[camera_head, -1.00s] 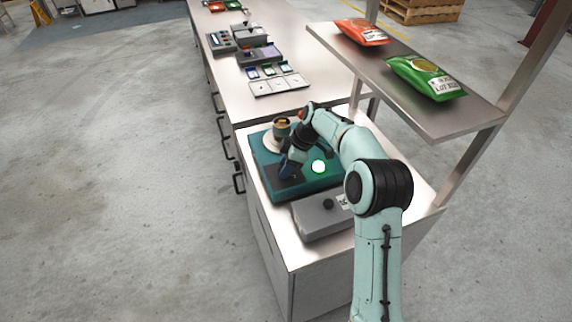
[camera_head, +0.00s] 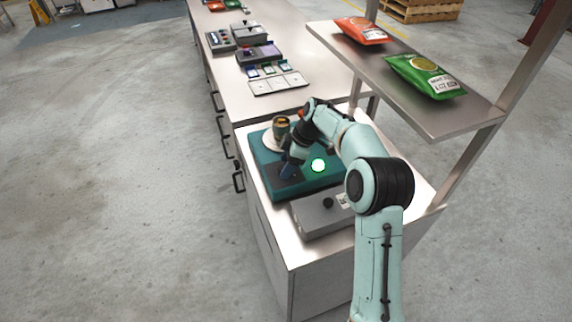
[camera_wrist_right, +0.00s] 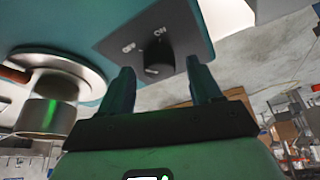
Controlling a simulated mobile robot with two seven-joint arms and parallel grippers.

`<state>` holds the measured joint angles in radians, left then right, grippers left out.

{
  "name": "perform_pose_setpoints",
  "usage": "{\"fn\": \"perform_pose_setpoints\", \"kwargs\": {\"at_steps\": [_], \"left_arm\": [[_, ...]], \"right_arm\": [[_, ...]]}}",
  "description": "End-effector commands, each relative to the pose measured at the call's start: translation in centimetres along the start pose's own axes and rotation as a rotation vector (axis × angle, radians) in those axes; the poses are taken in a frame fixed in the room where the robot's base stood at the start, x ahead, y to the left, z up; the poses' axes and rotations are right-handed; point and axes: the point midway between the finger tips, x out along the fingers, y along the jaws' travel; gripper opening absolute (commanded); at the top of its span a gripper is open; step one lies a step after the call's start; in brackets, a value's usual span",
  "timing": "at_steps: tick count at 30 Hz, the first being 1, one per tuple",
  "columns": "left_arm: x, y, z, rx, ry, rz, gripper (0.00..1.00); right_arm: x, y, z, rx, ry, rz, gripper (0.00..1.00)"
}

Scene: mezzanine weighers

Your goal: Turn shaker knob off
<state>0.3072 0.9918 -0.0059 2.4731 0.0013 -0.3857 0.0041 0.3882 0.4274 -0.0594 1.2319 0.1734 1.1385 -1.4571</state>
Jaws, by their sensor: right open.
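The black shaker knob (camera_wrist_right: 158,56) shows in the right wrist view on a dark plate marked OFF and ON. I cannot tell where its pointer is. My right gripper (camera_wrist_right: 163,86) is open, its two fingers apart and on either side of the knob's line, with no visible contact. In the head view my right gripper (camera_head: 288,170) is over the dark plate and hides the knob.
A grey box with a black knob (camera_head: 328,203) sits in front of the shaker, near my right arm. A raised shelf (camera_head: 375,72) on the right holds a red bag (camera_head: 361,30) and a green bag (camera_head: 424,76). Other instruments stand on the far counter (camera_head: 300,103).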

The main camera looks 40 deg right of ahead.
Motion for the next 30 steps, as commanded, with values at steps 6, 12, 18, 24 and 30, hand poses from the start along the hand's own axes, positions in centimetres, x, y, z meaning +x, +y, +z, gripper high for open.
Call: {"fn": "perform_pose_setpoints", "kwargs": {"at_steps": [6,12,18,24,30], "left_arm": [[-0.5,0.3,-0.2,0.001,0.004,0.001,0.43],[-1.3,0.7,-0.7,0.004,0.010,0.003,0.43],[-1.9,1.0,-1.0,0.005,0.015,0.005,0.43],[-2.0,1.1,-1.1,0.006,0.015,0.005,0.43],[-2.0,1.1,-1.1,0.005,0.015,0.005,0.43]], "right_arm": [[-4.7,0.1,0.0,0.000,0.000,0.007,0.64],[-9.1,0.1,-0.1,0.000,0.000,0.004,0.64],[-11.8,0.1,0.0,0.000,-0.001,0.002,0.64],[-12.5,0.0,0.1,0.000,-0.001,-0.001,0.64],[-12.4,0.0,0.1,0.000,-0.001,-0.001,0.64]]}}
